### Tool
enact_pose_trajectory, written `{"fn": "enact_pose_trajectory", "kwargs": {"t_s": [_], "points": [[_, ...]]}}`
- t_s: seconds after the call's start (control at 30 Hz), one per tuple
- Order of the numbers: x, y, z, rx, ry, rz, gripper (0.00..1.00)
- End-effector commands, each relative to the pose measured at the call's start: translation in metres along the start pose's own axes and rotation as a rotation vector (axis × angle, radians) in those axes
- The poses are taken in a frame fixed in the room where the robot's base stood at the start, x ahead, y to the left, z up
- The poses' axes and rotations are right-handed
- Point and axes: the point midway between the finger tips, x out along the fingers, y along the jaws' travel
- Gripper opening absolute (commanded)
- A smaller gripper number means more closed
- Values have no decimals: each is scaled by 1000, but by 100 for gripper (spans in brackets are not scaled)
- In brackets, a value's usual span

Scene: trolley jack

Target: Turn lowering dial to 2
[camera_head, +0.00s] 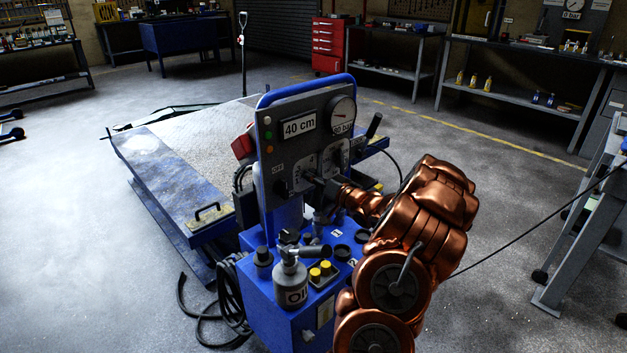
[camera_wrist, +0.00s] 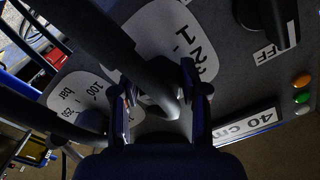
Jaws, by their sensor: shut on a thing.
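The upright grey control panel (camera_head: 280,135) stands on the blue jack unit. The lowering dial's white plate (camera_wrist: 160,35) with the figures 1 and 2 shows in the wrist view, and its plate (camera_head: 303,168) is partly behind my gripper in the head view. My gripper (camera_head: 317,181) reaches the panel from the right. In the wrist view my gripper (camera_wrist: 160,108) has a finger on each side of the grey dial knob (camera_wrist: 158,82) and is shut on it. The fingers and knob cover part of the scale, so I cannot tell which figure the knob points at.
An OFF switch (camera_wrist: 268,18) and the 40 cm label (camera_wrist: 245,122) sit beside the dial. A second scale plate marked in bar (camera_wrist: 80,98) is on its other side. An oil can (camera_head: 291,283) stands below the panel. Open floor (camera_head: 500,200) lies to the right.

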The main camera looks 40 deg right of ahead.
Motion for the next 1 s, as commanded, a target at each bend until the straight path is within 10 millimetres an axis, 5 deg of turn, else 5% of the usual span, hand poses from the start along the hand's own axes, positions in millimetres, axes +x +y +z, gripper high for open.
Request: {"fn": "enact_pose_trajectory", "kwargs": {"t_s": [1.0], "points": [[0, 6, 2, -892, 0, 0, 9]]}}
